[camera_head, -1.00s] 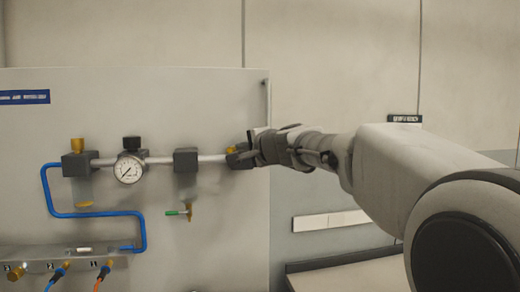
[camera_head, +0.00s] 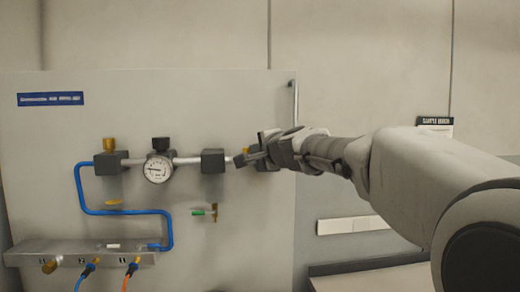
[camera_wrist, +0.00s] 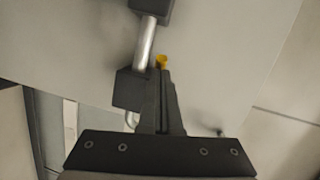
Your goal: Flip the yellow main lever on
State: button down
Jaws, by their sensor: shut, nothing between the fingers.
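The yellow main lever (camera_wrist: 161,62) shows only as a small yellow piece at my fingertips in the wrist view. In the head view a bit of yellow (camera_head: 246,151) shows beside the fingers, and most of the lever and its valve block are hidden by my gripper. My gripper (camera_head: 241,160) is shut and empty at the right end of the pipe, right by the lever; I cannot tell whether they touch. The lever's exact angle is unclear. The gauge (camera_head: 158,169) on the pipe has its needle pointing roughly left.
Dark blocks (camera_head: 213,161) sit along the silver pipe on the grey panel (camera_head: 230,105). A small green-handled valve (camera_head: 204,212) hangs below. A blue tube (camera_head: 120,211) runs to a manifold (camera_head: 30,254) with several fittings. A vertical bar (camera_head: 295,105) stands at the panel's right edge.

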aim_at(245, 149)
jog(key=a+m+h+p, duration=0.1)
jog(key=p, duration=0.1)
jog(key=w+a+m+h+p, duration=0.1)
jog(key=p, duration=0.2)
jog(key=a+m+t+h+p, duration=0.1)
jog(key=h+p, duration=0.1)
jog(key=p, duration=0.1)
jog(key=shift+w, duration=0.3)
jog(key=shift+s+d, duration=0.1)
jog(key=shift+d, duration=0.05)
